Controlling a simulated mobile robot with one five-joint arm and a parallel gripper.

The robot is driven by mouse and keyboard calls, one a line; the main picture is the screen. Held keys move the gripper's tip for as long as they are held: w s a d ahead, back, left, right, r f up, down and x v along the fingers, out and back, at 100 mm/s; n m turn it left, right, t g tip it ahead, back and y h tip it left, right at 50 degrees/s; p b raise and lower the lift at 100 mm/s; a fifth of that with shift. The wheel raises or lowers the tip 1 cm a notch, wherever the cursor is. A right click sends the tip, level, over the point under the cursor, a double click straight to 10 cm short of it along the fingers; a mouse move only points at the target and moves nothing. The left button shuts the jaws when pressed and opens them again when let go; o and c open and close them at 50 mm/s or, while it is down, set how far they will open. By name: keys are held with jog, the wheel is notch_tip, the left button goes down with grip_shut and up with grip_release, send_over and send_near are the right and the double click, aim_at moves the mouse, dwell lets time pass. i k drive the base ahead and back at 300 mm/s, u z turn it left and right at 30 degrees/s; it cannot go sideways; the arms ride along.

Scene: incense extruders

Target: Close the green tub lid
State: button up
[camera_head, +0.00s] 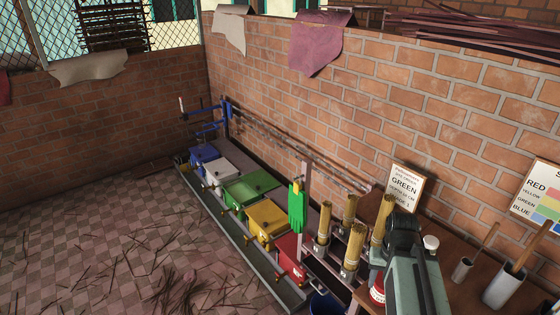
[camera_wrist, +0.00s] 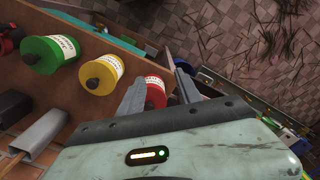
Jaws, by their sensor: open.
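The green tub (camera_head: 236,197) stands in a row of coloured tubs along the brick wall in the head view, between the white and yellow tubs. My gripper is far from the tub, on the right side by the work table. In the head view the fingers are hidden behind my arm.
Blue (camera_head: 204,155), white (camera_head: 220,172), yellow (camera_head: 268,220) and red tubs (camera_head: 291,256) share the tray. Incense bundles (camera_head: 353,248) and a hanging green glove-like item (camera_head: 297,208) stand near my arm. Yellow (camera_wrist: 101,74) and green canisters (camera_wrist: 48,55) are close. Floor at left has scattered sticks.

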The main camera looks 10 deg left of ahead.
aim_at(260, 181)
jog(key=z, duration=0.05)
jog(key=k, duration=0.55)
jog(key=u, duration=0.45)
jog(key=i, duration=1.65)
jog(key=u, duration=1.3)
jog(key=i, duration=2.1)
jog(key=u, duration=0.35)
jog(key=i, duration=1.8)
